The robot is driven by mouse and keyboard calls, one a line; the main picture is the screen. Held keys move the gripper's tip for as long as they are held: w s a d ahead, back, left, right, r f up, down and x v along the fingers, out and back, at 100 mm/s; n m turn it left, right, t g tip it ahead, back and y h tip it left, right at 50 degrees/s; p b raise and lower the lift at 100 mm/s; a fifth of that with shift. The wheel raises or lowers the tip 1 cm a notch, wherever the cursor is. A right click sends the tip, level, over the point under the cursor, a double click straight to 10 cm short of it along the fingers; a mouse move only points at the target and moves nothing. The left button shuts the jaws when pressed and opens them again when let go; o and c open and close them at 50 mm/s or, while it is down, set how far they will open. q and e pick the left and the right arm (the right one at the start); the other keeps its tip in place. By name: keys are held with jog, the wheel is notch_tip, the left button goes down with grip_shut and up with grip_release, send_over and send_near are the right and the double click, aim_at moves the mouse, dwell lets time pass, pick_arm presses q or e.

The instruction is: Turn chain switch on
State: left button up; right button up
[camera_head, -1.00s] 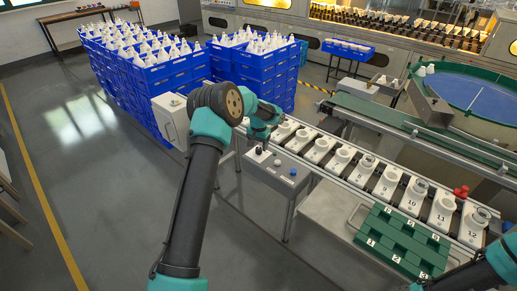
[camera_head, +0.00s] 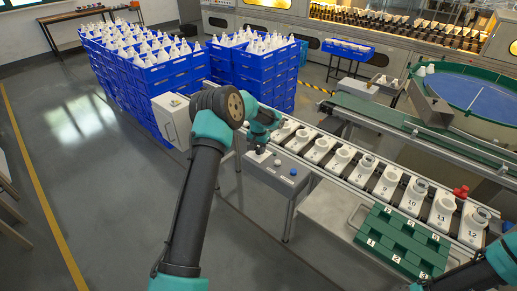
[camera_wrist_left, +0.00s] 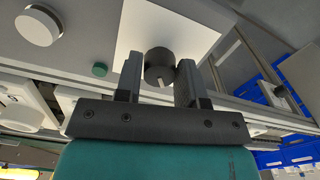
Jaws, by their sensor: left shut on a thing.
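The chain switch is a dark round knob (camera_wrist_left: 159,66) with a pale pointer mark, on a light plate in the left wrist view. My left gripper (camera_wrist_left: 158,78) has its two fingers on either side of this knob and is shut on it. In the head view my left gripper (camera_head: 260,152) is at the top of the grey control box (camera_head: 268,177), and the arm hides most of the knob. My right arm shows only in part at the lower right, and its gripper is out of view.
A small green button (camera_wrist_left: 100,69) and a larger pale round part (camera_wrist_left: 38,25) sit beside the knob. The conveyor with numbered white holders (camera_head: 387,183) runs behind the box. A green numbered tray (camera_head: 402,243) lies at lower right. Blue crates (camera_head: 255,68) are stacked behind.

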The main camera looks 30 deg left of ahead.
aim_at(258, 148)
pick_arm(q)
jog(key=shift+m, duration=0.3)
jog(key=shift+c, duration=0.3)
jog(key=m, duration=0.6)
jog(key=shift+a+m, duration=0.1)
jog(key=shift+m, duration=0.2)
jog(key=m, duration=0.6)
jog(key=shift+w+m, duration=0.1)
jog(key=shift+m, duration=0.3)
jog(key=o, duration=0.9)
notch_tip(258, 148, up, 18)
jog(key=shift+f, duration=0.25)
